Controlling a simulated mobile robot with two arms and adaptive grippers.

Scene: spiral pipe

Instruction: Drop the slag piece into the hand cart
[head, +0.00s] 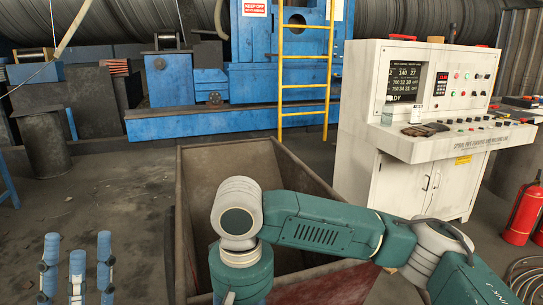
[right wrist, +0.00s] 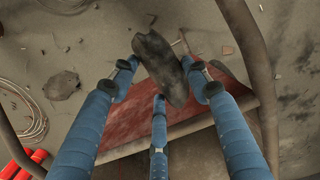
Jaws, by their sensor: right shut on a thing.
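The slag piece (right wrist: 158,62) is a dark grey, long rough lump in the right wrist view. My right gripper (right wrist: 167,84) is shut on it, with blue fingers on both sides and one below. In the head view my right arm reaches over the hand cart (head: 225,148), a deep brown open box; its gripper and the slag are hidden there. The cart's red panel (right wrist: 190,118) shows behind the fingers in the wrist view. How high the slag is cannot be told. My left gripper (head: 78,258) is open and empty at the lower left, fingers up, apart from the cart.
A white control console (head: 400,150) stands right of the cart. A red fire extinguisher (head: 523,212) and a coiled hose (head: 525,275) are at the far right. A blue machine with a yellow ladder (head: 281,75) stands behind. Floor left of the cart is mostly clear.

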